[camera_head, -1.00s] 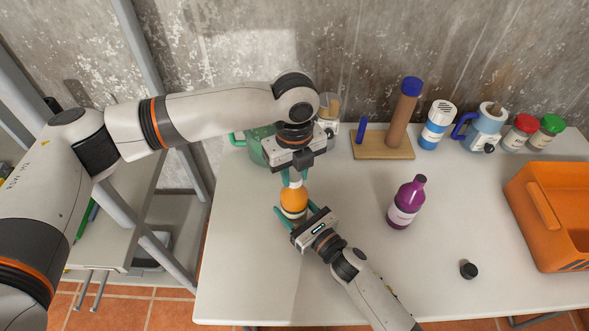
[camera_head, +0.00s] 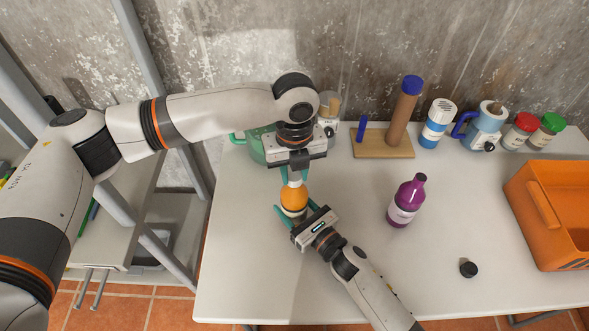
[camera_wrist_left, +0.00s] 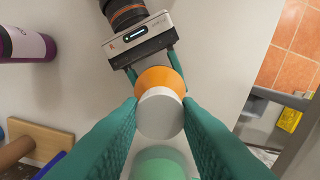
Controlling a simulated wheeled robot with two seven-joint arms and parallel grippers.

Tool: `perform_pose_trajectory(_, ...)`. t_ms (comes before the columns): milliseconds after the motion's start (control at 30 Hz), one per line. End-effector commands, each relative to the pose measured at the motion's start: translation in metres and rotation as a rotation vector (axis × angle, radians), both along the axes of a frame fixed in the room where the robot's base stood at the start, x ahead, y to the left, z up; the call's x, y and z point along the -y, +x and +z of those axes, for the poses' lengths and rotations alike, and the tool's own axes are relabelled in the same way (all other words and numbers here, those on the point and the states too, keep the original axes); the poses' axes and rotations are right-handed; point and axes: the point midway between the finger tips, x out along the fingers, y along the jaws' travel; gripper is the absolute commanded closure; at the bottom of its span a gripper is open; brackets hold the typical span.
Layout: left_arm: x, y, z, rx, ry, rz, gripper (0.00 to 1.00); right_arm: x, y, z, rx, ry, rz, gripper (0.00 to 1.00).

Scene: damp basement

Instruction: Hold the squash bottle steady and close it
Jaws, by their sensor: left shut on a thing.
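The squash bottle (camera_head: 294,197) is orange with a pale label and stands upright at the left of the white table. Its white cap (camera_wrist_left: 160,113) sits at the bottle's top, between the teal fingers of my left gripper (camera_head: 295,178). The left gripper comes from above and is shut on the cap. In the left wrist view the orange bottle (camera_wrist_left: 160,78) shows just beyond the cap. My right gripper (camera_head: 295,211) reaches in low from the front right, with its teal fingers around the bottle body. Whether the cap is fully seated cannot be told.
A purple bottle (camera_head: 407,203) stands to the right, with a loose black cap (camera_head: 468,269) nearer the front edge. An orange crate (camera_head: 545,205) is at far right. A wooden stand (camera_head: 375,147), jars and a green object (camera_head: 256,147) line the back.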

Motion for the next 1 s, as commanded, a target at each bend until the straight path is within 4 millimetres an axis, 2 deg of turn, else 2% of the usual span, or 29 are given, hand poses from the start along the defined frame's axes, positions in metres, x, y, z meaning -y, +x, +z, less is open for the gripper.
perform_pose_trajectory(600,0.0011,0.0,0.0014,0.002,-0.003,-0.903,0.91,0.0001,-0.0002,-0.0005,-0.002,-0.001,0.0,0.75)
perform_pose_trajectory(733,0.0014,-0.0002,0.0015,0.003,-0.004,-0.984,0.91,0.0,-0.0003,-0.0006,-0.001,-0.002,0.0,0.75)
perform_pose_trajectory(933,0.0016,-0.0003,0.0017,0.003,-0.005,-0.992,0.91,-0.0002,-0.0004,-0.0008,-0.001,-0.002,0.0,0.75)
perform_pose_trajectory(967,0.0017,-0.0003,0.0017,0.003,-0.005,-0.992,0.67,-0.0003,-0.0005,-0.0008,-0.002,-0.003,0.0,0.75)
perform_pose_trajectory(1000,0.0016,-0.0003,0.0017,0.003,-0.005,-0.992,0.61,-0.0003,-0.0005,-0.0009,-0.002,-0.003,0.0,0.75)
